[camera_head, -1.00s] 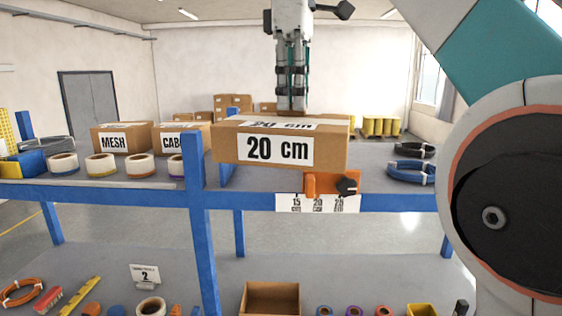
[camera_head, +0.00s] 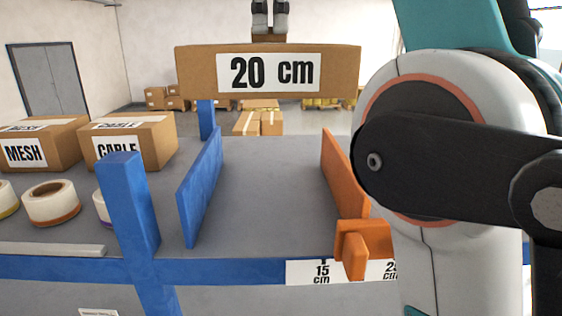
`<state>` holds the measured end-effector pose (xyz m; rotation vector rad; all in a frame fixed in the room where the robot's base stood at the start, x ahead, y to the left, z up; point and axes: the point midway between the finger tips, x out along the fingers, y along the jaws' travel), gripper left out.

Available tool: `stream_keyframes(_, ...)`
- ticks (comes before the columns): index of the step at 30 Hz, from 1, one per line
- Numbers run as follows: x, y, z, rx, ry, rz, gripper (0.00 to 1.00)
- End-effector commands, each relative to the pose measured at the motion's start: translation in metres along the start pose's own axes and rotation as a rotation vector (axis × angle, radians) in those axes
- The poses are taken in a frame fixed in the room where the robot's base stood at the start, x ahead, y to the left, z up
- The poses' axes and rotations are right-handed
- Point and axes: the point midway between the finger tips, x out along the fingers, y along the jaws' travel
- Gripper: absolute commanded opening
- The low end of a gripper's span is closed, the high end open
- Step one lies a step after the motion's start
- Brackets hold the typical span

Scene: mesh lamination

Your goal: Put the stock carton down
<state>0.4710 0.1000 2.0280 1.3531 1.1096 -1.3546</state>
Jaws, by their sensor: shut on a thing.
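The stock carton (camera_head: 200,75) is a brown box with a white "20 cm" label on its front. It hangs level in the air above the shelf, at the upper middle of the head view. My gripper (camera_head: 270,28) is above the carton and shut on its top; the fingertips are partly hidden behind the carton's upper edge. Below the carton is a bay on the grey shelf (camera_head: 265,190), between a blue divider (camera_head: 202,187) on the left and an orange divider (camera_head: 341,172) on the right. The bay looks empty.
Cartons marked MESH (camera_head: 65,142) and CABLE (camera_head: 155,142) stand left of the blue divider. Tape rolls (camera_head: 50,203) lie in front of them. A blue post (camera_head: 132,205) rises at the front edge. An orange clamp (camera_head: 362,240) sits by the scale label (camera_head: 308,272).

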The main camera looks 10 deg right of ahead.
Motion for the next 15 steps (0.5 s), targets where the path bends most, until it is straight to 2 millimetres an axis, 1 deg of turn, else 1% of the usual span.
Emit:
stream_keyframes(5, 0.000, -0.002, 0.001, -0.006, 0.000, 0.000, 0.00)
stream_keyframes(8, 0.006, -0.002, 0.000, -0.006, 0.000, -0.001, 0.00)
stream_keyframes(11, 0.016, -0.002, 0.000, -0.006, 0.000, -0.001, 0.00)
stream_keyframes(15, 0.035, -0.002, 0.001, -0.006, 0.000, -0.001, 0.00)
